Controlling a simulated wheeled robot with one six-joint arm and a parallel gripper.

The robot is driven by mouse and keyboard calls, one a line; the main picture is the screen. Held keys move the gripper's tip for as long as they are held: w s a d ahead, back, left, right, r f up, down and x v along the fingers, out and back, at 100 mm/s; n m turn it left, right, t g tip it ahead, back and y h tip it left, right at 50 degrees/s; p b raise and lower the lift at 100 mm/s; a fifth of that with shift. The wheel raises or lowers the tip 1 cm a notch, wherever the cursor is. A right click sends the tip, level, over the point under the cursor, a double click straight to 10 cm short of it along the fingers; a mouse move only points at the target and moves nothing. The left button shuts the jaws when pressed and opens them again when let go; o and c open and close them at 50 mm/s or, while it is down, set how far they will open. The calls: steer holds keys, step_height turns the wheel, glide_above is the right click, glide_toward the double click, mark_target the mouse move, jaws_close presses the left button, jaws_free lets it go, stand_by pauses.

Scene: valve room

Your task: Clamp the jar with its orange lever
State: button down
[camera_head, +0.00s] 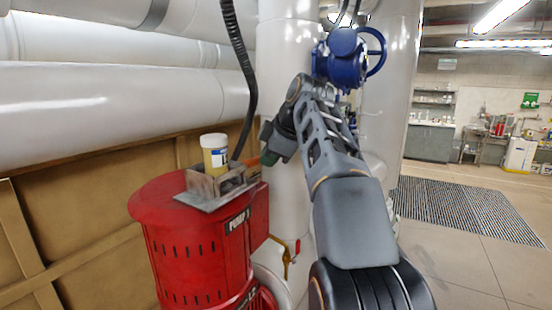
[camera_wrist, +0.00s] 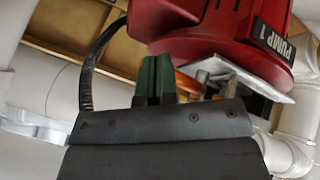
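A yellow jar with a white lid (camera_head: 215,150) stands upright in a metal clamp fixture (camera_head: 208,190) on top of the red pump. The fixture's pale plate also shows in the wrist view (camera_wrist: 262,84). The orange lever (camera_head: 246,161) sticks out from the fixture's right side; part of it shows in the wrist view (camera_wrist: 187,84), beside the right finger. My gripper (camera_head: 268,158) is at the lever's outer end. Its green fingers (camera_wrist: 157,76) are together with only a thin dark gap. They hide the lever's end, and I cannot tell whether they touch it.
The red pump (camera_head: 190,250) stands below the fixture. A black hose (camera_head: 240,60) hangs behind the jar. A thick white vertical pipe (camera_head: 285,200) stands just right of the pump, with a blue valve (camera_head: 342,58) higher up. Open floor (camera_head: 450,262) lies to the right.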

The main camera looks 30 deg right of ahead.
steer(key=shift+w+d, duration=0.15)
steer(key=shift+w, duration=0.65)
steer(key=shift+w+p, duration=0.15)
steer(key=shift+p, duration=0.15)
steer(key=v, duration=1.2)
steer(key=shift+s+d, duration=0.1)
steer(key=shift+s, duration=0.15)
stand_by(0.5)
